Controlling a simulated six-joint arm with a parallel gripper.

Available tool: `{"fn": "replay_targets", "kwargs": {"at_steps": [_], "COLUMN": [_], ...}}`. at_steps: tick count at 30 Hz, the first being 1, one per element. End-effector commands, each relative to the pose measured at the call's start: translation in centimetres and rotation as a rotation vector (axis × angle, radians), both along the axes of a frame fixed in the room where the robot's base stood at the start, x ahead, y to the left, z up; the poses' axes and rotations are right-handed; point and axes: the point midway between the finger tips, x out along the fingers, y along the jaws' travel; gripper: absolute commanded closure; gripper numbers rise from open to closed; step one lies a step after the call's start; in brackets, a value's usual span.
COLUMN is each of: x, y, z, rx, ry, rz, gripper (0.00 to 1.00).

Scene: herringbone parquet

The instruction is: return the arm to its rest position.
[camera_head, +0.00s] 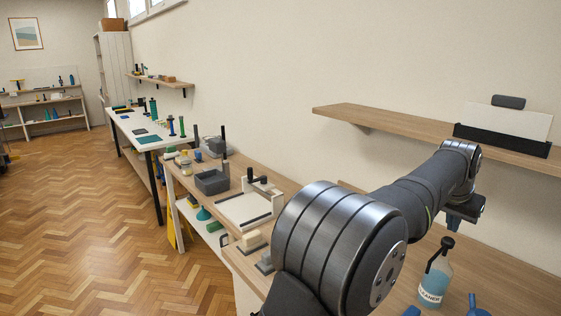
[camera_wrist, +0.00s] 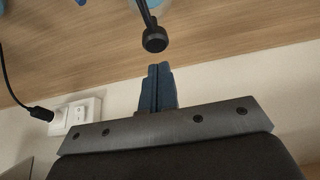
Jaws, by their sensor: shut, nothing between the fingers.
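My gripper (camera_wrist: 159,70) shows in the wrist view with its two blue fingers pressed together and nothing between them. In the head view my arm reaches from the lower middle toward the right, and my gripper (camera_head: 474,220) hangs at its far end, above the bench and in front of the wall. A cleaner bottle (camera_head: 434,282) with a black top and pale blue liquid stands on the bench below it. In the wrist view a dark rounded top (camera_wrist: 154,40) lies just beyond the fingertips; whether they touch is unclear.
A wall shelf (camera_head: 400,122) holding a black holder (camera_head: 500,138) with a white panel runs behind my arm. Blue items (camera_head: 477,306) lie at the bench's lower right. A grey bin (camera_head: 212,182) and white tray stand left. A wall socket (camera_wrist: 76,112) with a black cable shows.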

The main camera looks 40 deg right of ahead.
Motion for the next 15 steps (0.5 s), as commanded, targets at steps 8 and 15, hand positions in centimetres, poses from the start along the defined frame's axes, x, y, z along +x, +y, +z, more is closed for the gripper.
{"fn": "replay_targets", "kwargs": {"at_steps": [8, 15], "x": [0.0, 0.0], "y": [0.0, 0.0], "z": [-2.3, -2.4], "rx": [0.000, 0.000], "ry": [0.000, 0.000], "rz": [0.000, 0.000], "gripper": [1.00, 1.00]}}
